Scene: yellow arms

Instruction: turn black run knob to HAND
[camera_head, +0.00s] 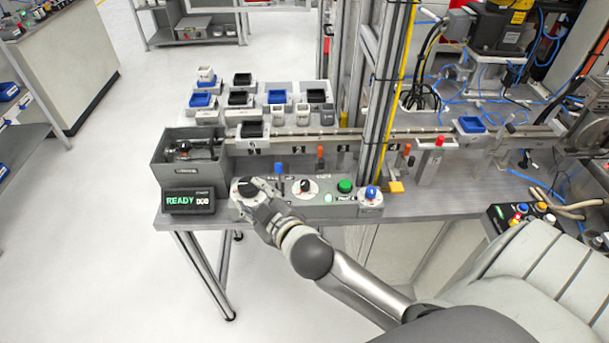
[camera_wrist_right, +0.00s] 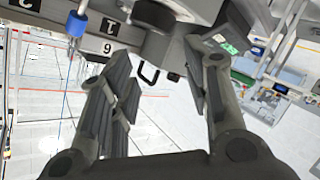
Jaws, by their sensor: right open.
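The grey control panel (camera_head: 322,208) lies along the table's front edge. A black knob (camera_head: 247,188) sits at its left end, partly covered by my right gripper (camera_head: 256,197). A second black knob (camera_head: 306,186) stands on a white round dial to the right. The knob labels are too small to read, so I cannot tell which position either points to. In the right wrist view, my right gripper (camera_wrist_right: 160,58) has its fingers spread apart with nothing between the tips. A dark round knob (camera_wrist_right: 156,14) shows just beyond them at the top. My left gripper is not in view.
A display reading READY (camera_head: 188,201) stands left of the panel. A green button (camera_head: 345,186) and a blue knob (camera_head: 371,191) sit farther right. A grey bin (camera_head: 172,172) and upright levers stand behind. A metal post (camera_head: 378,110) rises behind the panel.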

